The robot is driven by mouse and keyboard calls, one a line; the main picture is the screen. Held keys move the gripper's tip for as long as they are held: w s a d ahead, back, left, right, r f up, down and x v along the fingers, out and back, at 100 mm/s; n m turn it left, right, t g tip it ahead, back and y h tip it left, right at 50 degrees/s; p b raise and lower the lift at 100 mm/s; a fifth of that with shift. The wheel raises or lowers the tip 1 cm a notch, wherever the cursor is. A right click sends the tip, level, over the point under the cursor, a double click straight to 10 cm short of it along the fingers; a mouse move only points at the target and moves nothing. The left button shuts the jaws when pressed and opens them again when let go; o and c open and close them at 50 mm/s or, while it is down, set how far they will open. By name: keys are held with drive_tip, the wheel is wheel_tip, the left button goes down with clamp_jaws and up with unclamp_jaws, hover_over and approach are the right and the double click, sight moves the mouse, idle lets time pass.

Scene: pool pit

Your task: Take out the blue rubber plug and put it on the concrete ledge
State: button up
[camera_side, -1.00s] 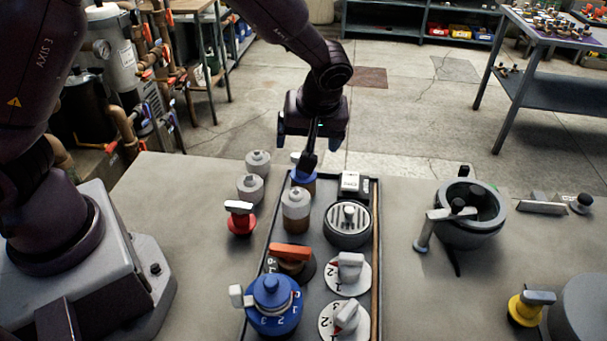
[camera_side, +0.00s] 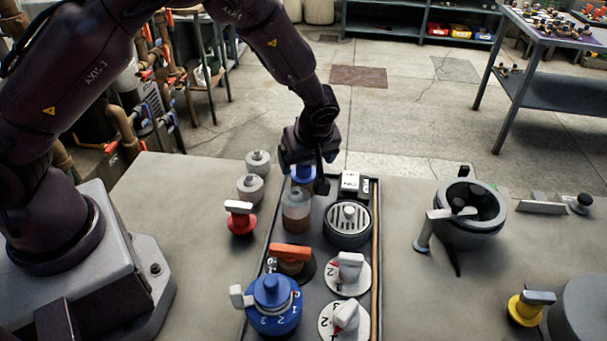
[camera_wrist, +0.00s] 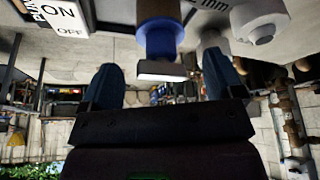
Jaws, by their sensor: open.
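The blue rubber plug (camera_side: 299,172) sits in its round fitting at the far end of the dark tray (camera_side: 266,262), partly hidden by my gripper (camera_side: 307,172). In the wrist view the blue plug (camera_wrist: 160,42) has a pale flat handle at its end. My gripper in the wrist view (camera_wrist: 163,80) is open, with one blue fingertip on each side of the handle and gaps between. It is not closed on the plug. The grey concrete ledge (camera_side: 190,185) extends around the tray; its surface beside the plug holds two grey capped knobs.
An ON/OFF switch box (camera_side: 353,184) stands close right of the plug. A grey capped cylinder (camera_side: 296,208) and round drain (camera_side: 347,222) stand nearer. A red valve (camera_side: 240,217) is at left. A grey bowl-like fitting (camera_side: 468,213) is at right. Concrete between tray and bowl is clear.

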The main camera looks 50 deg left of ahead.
sight(305, 164)
drive_tip(key=x, duration=0.3)
drive_tip(key=shift+a+f, duration=0.1)
drive_tip(key=shift+f, duration=0.15)
drive_tip(key=c, duration=1)
drive_tip(key=shift+r, duration=0.2)
